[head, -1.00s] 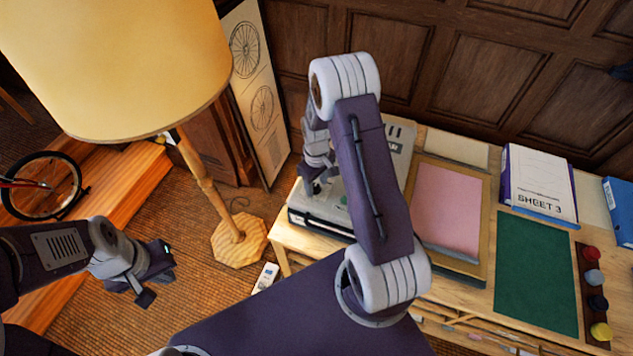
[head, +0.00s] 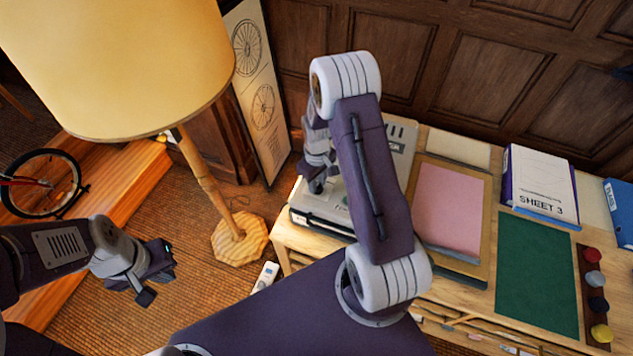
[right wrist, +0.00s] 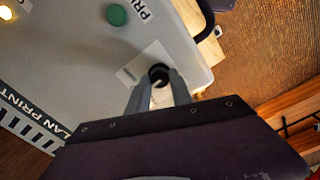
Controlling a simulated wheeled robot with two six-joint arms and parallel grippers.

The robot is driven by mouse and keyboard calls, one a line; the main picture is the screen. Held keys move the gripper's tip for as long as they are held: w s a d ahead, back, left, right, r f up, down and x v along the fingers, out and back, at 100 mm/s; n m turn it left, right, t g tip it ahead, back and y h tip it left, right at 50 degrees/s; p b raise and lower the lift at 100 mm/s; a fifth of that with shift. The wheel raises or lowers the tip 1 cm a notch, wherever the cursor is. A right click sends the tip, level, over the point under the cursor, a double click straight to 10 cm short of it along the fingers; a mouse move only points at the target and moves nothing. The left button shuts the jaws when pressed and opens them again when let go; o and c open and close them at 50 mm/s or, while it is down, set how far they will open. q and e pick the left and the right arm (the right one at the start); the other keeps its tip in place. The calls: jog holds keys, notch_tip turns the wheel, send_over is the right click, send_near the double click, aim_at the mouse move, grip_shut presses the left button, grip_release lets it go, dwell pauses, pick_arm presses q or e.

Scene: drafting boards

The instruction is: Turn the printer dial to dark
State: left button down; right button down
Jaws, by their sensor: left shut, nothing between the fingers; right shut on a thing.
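The grey printer (head: 400,140) stands on the left end of the wooden desk, partly hidden behind my right arm. In the right wrist view its top (right wrist: 75,50) shows a small black dial (right wrist: 158,73) beside a white label. A pale mark shows on the dial; its setting is too small to read. My right gripper (right wrist: 160,85) is shut on the dial from above; it also shows in the head view (head: 317,185). My left gripper (head: 156,280) is shut and empty, over the floor at the left, away from the desk.
A green button (right wrist: 117,14) and a lit lamp (right wrist: 6,12) are on the printer top. A pink sheet on a board (head: 447,205), a green mat (head: 535,270) and a binder (head: 540,185) lie to the right. A floor lamp (head: 120,60) stands at the left.

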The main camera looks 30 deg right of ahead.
jog(key=shift+s+m, duration=0.1)
jog(key=shift+m, duration=0.2)
jog(key=m, duration=0.4)
jog(key=shift+m, duration=2.4)
jog(key=shift+s+f, duration=0.1)
jog(key=c, duration=1.1)
grip_release()
jog(key=shift+c, duration=0.2)
jog(key=shift+r, duration=0.2)
